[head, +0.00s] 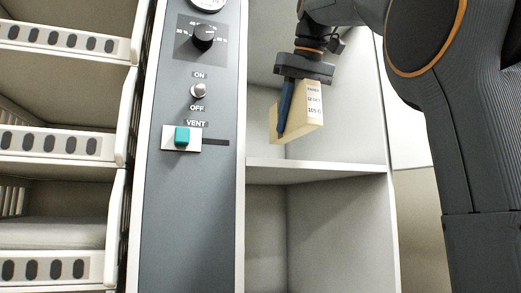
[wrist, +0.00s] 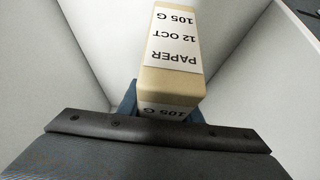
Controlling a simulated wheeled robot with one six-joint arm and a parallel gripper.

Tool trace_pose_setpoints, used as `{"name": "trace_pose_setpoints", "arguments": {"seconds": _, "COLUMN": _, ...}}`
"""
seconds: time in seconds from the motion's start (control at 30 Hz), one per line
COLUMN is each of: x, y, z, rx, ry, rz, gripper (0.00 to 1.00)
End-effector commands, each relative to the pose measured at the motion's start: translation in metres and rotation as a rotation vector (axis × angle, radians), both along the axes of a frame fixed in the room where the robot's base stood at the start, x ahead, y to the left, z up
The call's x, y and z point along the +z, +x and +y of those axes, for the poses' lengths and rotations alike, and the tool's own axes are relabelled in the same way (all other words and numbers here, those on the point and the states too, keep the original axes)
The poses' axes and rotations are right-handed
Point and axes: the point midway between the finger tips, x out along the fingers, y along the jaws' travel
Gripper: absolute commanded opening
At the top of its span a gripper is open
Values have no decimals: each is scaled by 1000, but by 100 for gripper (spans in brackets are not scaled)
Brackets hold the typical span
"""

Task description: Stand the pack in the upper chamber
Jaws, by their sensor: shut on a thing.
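The pack (head: 299,112) is a cream-tan block with a white printed label; in the wrist view the pack (wrist: 170,82) shows the words PAPER, 12 OCT and 105 G. My gripper (head: 284,125) is shut on the pack, with a blue finger along its near side. The pack is tilted and held inside the upper chamber (head: 366,120), above the chamber's floor shelf (head: 315,170). A gap shows between the pack and the shelf. The far finger is mostly hidden behind the pack.
Left of the chamber is a grey control panel (head: 190,230) with a black knob (head: 203,38), an ON/OFF switch (head: 198,91) and a teal VENT slider (head: 182,136). A lower chamber (head: 335,235) is empty where visible.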

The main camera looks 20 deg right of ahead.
Motion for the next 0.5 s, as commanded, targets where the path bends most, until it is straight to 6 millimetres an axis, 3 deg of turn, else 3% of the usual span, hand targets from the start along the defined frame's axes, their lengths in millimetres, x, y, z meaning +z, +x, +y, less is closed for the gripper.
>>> {"name": "trace_pose_setpoints", "arguments": {"seconds": 0.3, "x": 2, "y": 52, "z": 0, "rx": 2, "ry": 0, "rz": 0, "gripper": 0}}
{"name": "trace_pose_setpoints", "arguments": {"seconds": 0.5, "x": -18, "y": 52, "z": 0, "rx": 1, "ry": -1, "rz": -2, "gripper": 0}}
